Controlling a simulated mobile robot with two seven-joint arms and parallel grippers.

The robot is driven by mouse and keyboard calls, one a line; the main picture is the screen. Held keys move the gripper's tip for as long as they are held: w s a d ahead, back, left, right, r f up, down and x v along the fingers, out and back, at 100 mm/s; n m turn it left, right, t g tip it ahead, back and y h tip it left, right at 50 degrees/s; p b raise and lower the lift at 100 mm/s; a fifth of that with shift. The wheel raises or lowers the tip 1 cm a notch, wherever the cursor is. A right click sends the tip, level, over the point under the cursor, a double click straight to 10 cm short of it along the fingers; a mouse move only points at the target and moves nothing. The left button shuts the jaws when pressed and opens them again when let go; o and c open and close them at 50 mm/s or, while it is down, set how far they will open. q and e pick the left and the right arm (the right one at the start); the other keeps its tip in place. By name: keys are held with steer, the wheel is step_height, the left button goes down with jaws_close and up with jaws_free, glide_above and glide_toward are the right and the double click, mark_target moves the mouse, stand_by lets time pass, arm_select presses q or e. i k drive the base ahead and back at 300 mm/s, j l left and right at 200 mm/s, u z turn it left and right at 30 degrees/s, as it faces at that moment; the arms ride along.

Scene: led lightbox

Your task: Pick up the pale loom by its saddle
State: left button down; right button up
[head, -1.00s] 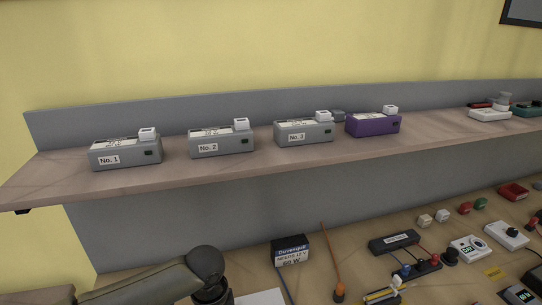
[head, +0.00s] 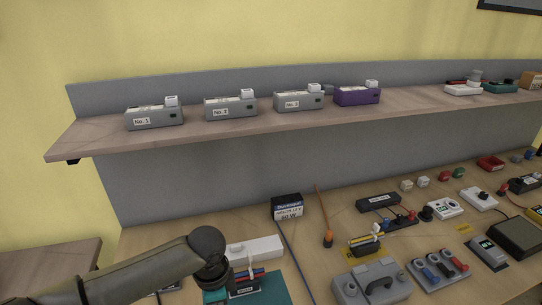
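A small bundle of pale yellow and dark strands with a white upright piece on top (head: 366,242) lies on the bench in the head view, right of centre; it looks like the pale loom and its saddle. A second bundle, with red and blue strands and a white upright piece (head: 251,268), lies on a teal mat (head: 275,288), partly behind my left arm. My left gripper (head: 213,278) points down beside this second bundle, well left of the pale one. Its fingers are too dark and hidden to show whether they are open. My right gripper is out of view.
Several meters and blocks crowd the bench's right side. Numbered grey boxes and a purple one (head: 357,95) stand on the shelf (head: 190,137) above.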

mark_target(367, 245)
steer(key=k, duration=1.05)
